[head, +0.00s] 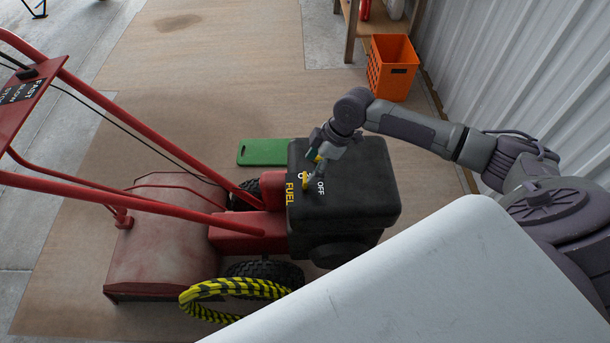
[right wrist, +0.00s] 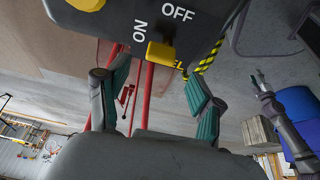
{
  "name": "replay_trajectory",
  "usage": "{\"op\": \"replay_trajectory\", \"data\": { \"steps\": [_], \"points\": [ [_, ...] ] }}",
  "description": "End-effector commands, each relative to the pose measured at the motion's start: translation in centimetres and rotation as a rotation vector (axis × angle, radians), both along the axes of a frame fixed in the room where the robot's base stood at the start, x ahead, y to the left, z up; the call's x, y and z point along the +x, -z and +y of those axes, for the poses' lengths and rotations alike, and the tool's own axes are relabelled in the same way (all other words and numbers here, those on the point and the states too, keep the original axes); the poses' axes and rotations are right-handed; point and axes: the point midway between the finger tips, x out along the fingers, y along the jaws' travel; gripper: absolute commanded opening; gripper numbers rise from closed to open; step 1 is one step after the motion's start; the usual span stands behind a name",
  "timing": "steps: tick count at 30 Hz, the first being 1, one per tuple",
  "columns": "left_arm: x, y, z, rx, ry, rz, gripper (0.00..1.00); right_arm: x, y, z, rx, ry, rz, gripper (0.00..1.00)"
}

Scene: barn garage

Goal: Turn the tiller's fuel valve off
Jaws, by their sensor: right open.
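The red tiller (head: 160,235) stands on the floor with its black engine housing (head: 365,190) at the right end. The housing carries FUEL, ON and OFF lettering. The yellow fuel valve lever (head: 305,186) is on top by the lettering, partly covered by my gripper in the head view.
Red handlebars (head: 150,135) rise to the left. A yellow-black striped hose (head: 215,290) lies by the wheel. A green mat-like piece (head: 262,152) is behind the housing. An orange crate (head: 392,68) stands by the corrugated wall (head: 530,60). A white surface (head: 440,280) fills the lower right.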

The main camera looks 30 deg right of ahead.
Motion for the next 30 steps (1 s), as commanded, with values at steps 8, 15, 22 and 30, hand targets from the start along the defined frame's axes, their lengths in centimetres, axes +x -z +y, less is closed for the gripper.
{"op": "replay_trajectory", "data": {
  "steps": [8,15,22,30],
  "points": [
    [0.0,-0.1,0.1,0.001,-0.002,0.0,0.4,0.7,4.2,1.6,0.002,0.001,0.001,0.67],
    [0.0,-0.1,0.1,0.001,-0.002,0.0,0.4,0.9,5.3,2.0,0.0,0.0,0.0,0.67],
    [0.0,-0.1,0.1,0.001,-0.002,0.0,0.4,0.9,5.3,2.0,0.0,0.0,0.0,0.63],
    [0.0,-0.1,0.1,0.001,-0.002,0.0,0.4,0.9,5.3,2.0,0.0,0.0,0.0,0.18]
  ]
}}
